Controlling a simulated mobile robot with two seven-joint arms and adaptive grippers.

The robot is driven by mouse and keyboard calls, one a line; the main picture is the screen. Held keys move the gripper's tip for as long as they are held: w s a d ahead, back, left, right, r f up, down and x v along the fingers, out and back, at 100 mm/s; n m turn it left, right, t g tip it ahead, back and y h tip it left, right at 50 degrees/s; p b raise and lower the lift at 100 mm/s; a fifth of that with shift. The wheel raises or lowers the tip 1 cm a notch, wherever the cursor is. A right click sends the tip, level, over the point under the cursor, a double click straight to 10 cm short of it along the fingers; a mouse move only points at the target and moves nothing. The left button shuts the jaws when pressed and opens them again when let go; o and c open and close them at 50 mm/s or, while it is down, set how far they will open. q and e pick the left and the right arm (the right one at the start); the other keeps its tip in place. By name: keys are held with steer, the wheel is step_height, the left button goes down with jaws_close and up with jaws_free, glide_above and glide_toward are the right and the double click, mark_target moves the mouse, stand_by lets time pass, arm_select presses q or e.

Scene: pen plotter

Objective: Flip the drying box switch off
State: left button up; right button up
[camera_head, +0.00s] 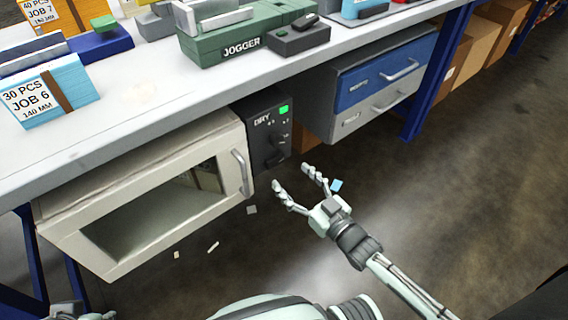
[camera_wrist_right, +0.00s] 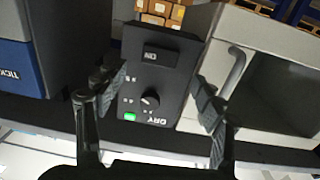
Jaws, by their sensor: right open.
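The drying box (camera_head: 75,207) is a cream box with a windowed door and grey handle under the bench. Its dark control panel (camera_head: 257,150), marked DRY, has a lit green lamp (camera_head: 284,109). In the right wrist view the panel appears upside down, with a round knob (camera_wrist_right: 150,99) and a black rocker switch (camera_wrist_right: 161,56) that seems to be marked ON. My right gripper (camera_head: 292,176) is open and empty in front of the panel's lower part; its fingers (camera_wrist_right: 158,82) flank the panel in the wrist view, with no visible contact. A part of my left gripper (camera_head: 78,312) shows at the bottom left edge, too cut off to read.
A blue and grey drawer unit (camera_head: 372,90) hangs under the bench to the right of the panel. The bench top (camera_head: 150,107) carries a green jogger (camera_head: 235,42) and paper stacks. A blue bench leg (camera_head: 435,75) stands farther right. The floor has small scraps and is otherwise clear.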

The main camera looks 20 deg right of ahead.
mark_target(278, 161)
arm_select(q)
steer(key=shift+w+d+r+t, duration=0.2)
steer(key=shift+w+d+t, duration=0.2)
steer(key=shift+w+d, duration=0.45)
arm_select(e)
steer(key=shift+x, duration=2.55)
arm_select(q)
steer(key=shift+w+a, duration=0.1)
steer(key=shift+a, duration=0.05)
arm_select(e)
steer(key=shift+w, duration=0.1)
steer(key=c, duration=1.2)
steer(key=shift+o, duration=0.2)
steer(key=shift+w+d+n+g+y+b, duration=0.1)
steer(key=shift+d+n+g+y+b, duration=0.15)
steer(key=shift+n+y, duration=0.3)
steer(key=n+g+y, duration=0.1)
steer(key=n+y+b, duration=0.1)
steer(key=y, duration=0.1)
steer(key=shift+w+d+g, duration=0.1)
steer(key=shift+d+g, duration=0.1)
steer(key=shift+g, duration=0.15)
arm_select(q)
steer(key=w+d+r+t+h, duration=0.2)
steer(key=w+d+t, duration=0.1)
steer(key=w+d, duration=0.1)
steer(key=shift+w+d+r+m, duration=0.2)
steer(key=shift+w+r+m, duration=0.2)
steer(key=shift+w, duration=0.2)
